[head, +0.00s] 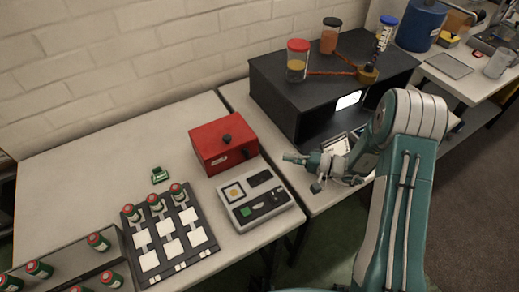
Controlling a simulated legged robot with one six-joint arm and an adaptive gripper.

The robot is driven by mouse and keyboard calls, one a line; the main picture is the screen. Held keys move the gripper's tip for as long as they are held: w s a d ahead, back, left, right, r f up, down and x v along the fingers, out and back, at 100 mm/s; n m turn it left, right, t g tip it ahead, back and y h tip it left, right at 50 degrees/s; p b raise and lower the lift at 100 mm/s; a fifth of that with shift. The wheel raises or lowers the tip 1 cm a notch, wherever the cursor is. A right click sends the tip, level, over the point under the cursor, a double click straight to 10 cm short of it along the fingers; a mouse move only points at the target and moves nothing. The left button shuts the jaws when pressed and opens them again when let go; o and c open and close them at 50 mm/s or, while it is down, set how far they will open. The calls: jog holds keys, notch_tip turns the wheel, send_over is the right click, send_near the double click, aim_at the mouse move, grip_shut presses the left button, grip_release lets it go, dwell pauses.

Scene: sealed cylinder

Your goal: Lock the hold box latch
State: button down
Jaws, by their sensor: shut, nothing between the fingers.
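A red box (224,143), likely the hold box, sits on the left table near its right edge. A black knob (227,137) shows on its top, and a label and a second dark knob (246,154) show on its front. The box looks closed; I cannot tell whether its latch is locked. My gripper (288,157) is shut and empty, held to the right of the red box with its tips pointing left toward it. It is apart from the box.
A grey device (255,200) with buttons stands before the red box. A black rack (169,236) with red-capped vials and white pads lies left of it. A small green object (159,175) lies behind the rack. A dark open-fronted cabinet (285,100) bearing jars stands at right.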

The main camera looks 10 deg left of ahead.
aim_at(244, 149)
jog(key=shift+a, duration=0.15)
jog(key=a, duration=0.3)
jog(key=w+a, duration=0.1)
jog(key=a, duration=0.5)
jog(key=shift+w+a, duration=0.2)
jog(key=shift+a, duration=0.15)
jog(key=shift+s+a+r+n+h, duration=0.1)
jog(key=shift+r+n+h, duration=0.25)
jog(key=shift+n+h, duration=0.55)
